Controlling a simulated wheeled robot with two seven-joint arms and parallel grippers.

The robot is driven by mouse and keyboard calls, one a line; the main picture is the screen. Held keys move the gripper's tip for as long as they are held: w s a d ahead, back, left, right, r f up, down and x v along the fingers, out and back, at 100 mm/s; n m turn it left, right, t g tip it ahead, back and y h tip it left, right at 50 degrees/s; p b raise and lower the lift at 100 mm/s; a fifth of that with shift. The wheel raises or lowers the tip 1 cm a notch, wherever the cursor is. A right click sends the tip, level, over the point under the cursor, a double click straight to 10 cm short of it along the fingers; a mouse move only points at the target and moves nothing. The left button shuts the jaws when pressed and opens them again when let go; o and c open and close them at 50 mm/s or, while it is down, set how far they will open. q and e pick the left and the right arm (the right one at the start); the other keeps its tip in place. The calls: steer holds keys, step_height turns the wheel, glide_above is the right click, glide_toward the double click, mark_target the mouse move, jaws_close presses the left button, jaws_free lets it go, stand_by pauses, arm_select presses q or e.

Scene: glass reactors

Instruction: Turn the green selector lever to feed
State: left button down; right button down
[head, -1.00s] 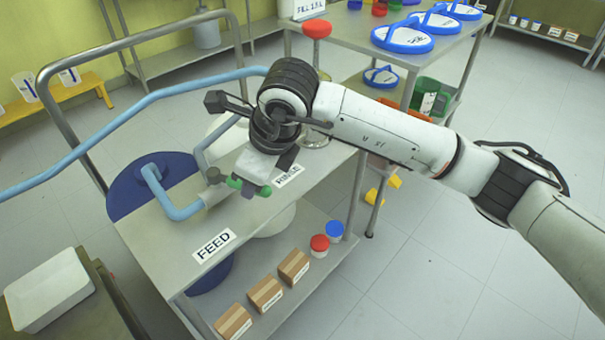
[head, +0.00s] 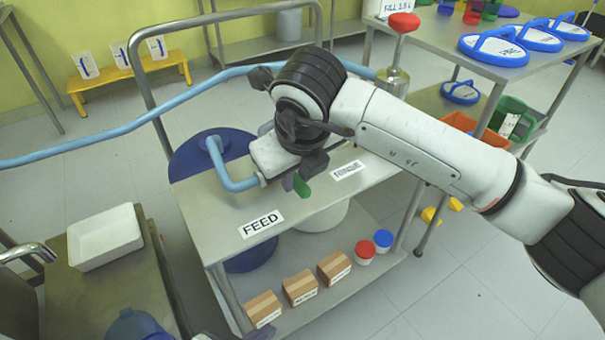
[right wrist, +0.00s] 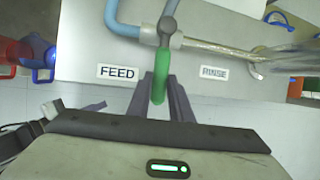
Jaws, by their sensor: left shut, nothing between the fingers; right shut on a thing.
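The green selector lever (right wrist: 160,75) hangs from a grey pipe joint (right wrist: 168,26) in the right wrist view. Its handle points towards the front edge, roughly midway between the FEED label (right wrist: 118,72) and the RINSE label (right wrist: 214,72). My right gripper (right wrist: 161,92) is shut on the handle, one finger on each side. In the head view the green lever (head: 302,186) shows just below my right gripper (head: 293,178), which hides its upper part. My left gripper (head: 201,336) barely shows at the bottom edge of the head view, shut and empty, away from the lever.
A blue hose (head: 228,178) runs into the joint on the steel cart (head: 222,215). Cardboard boxes (head: 300,287) and two lidded jars stand on its lower shelf. A white tray (head: 104,238) sits on a side table at left. Another bench (head: 440,45) stands behind.

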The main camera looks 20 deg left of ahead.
steer(key=c, duration=1.6)
jaws_free()
steer(key=v, duration=1)
steer(key=shift+s+r+p, duration=0.1)
steer(key=shift+r+p, duration=0.05)
steer(key=shift+p, duration=0.2)
